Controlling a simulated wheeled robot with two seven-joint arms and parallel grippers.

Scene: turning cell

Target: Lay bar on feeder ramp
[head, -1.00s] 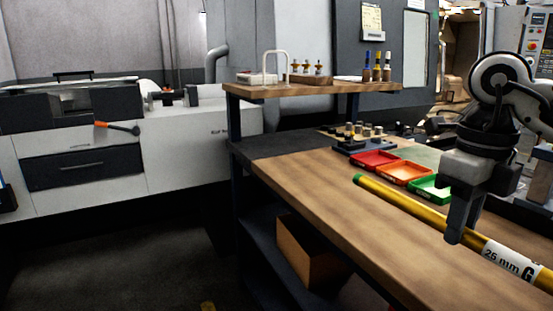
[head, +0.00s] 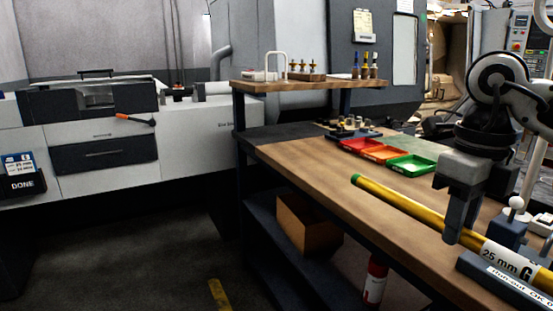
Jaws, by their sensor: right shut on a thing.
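The bar (head: 400,203) is long, round and golden yellow, with a green end (head: 356,179) and a white "25 mm G" label (head: 507,259). My right gripper (head: 457,233) is shut on the bar, fingers pointing down. The bar slants across the picture from the bench middle to the lower right, and its near end runs out of view. It appears in front of the wooden bench top; I cannot tell how high above it. I cannot make out the feeder ramp for certain. My left gripper is not in view.
The wooden bench (head: 310,175) carries a red tray (head: 360,146), an orange tray (head: 384,156), a green tray (head: 411,167) and a raised shelf (head: 300,86). A labelled dark block (head: 500,280) is at lower right. A grey-white machine (head: 190,130) stands left; the floor before it is clear.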

